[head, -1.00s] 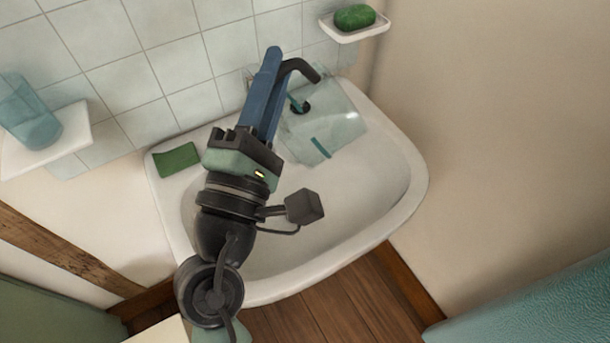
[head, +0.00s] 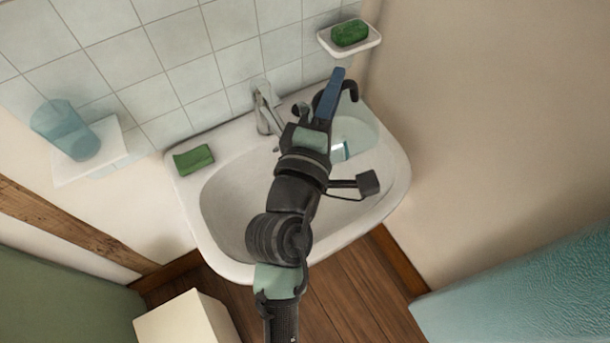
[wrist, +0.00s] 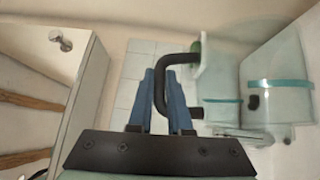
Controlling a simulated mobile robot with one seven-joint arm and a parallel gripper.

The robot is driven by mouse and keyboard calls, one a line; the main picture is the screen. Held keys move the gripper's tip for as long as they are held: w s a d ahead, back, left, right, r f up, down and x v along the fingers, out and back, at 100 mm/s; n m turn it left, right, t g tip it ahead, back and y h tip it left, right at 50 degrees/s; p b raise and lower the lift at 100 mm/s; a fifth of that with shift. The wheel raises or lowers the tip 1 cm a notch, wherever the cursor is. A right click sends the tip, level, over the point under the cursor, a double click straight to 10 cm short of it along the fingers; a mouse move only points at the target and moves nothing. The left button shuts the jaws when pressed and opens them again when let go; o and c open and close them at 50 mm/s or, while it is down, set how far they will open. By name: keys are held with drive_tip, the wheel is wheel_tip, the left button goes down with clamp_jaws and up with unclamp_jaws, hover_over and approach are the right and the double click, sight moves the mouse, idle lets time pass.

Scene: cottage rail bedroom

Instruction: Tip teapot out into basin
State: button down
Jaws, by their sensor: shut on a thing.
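My gripper (head: 336,80) is shut on the black handle of the teapot (head: 357,130). The teapot is pale and translucent, with a short teal band, and is held over the right part of the white basin (head: 228,195). The wrist view shows the blue fingers (wrist: 161,100) at the curved black handle, with the pale teapot body (wrist: 214,80) to their right. My arm hides part of the teapot and the middle of the basin. I cannot tell its exact tilt, where its spout points, or whether anything is flowing out.
A chrome tap (head: 264,108) stands at the back rim, left of my gripper. A green sponge (head: 194,159) lies on the left rim. A soap dish (head: 362,43) with green soap (head: 350,32) is close behind.

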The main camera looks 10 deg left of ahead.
drive_tip(key=shift+w+d+r+m+g+p, duration=0.1)
drive_tip(key=shift+w+d+m+g+p, duration=0.25)
drive_tip(key=shift+d+p, duration=0.45)
drive_tip(key=shift+w+d+r+m+g+p, duration=0.1)
drive_tip(key=shift+w+d+m+g+p, duration=0.25)
drive_tip(key=shift+p, duration=0.75)
drive_tip(key=w+d+f+m+g+y+b, duration=0.4)
drive_tip(key=w+d+f+b, duration=0.2)
drive_tip(key=d+f+b, duration=0.4)
drive_tip(key=w+d+f+m+g+y+b, duration=0.4)
drive_tip(key=w+d+f+b, duration=0.3)
drive_tip(key=d+f+b, duration=0.3)
drive_tip(key=shift+f+g+y+b, duration=0.5)
drive_tip(key=shift+g+b, duration=0.1)
drive_tip(key=shift+b, duration=0.2)
drive_tip(key=shift+r+b, duration=0.1)
drive_tip(key=shift+b, duration=0.9)
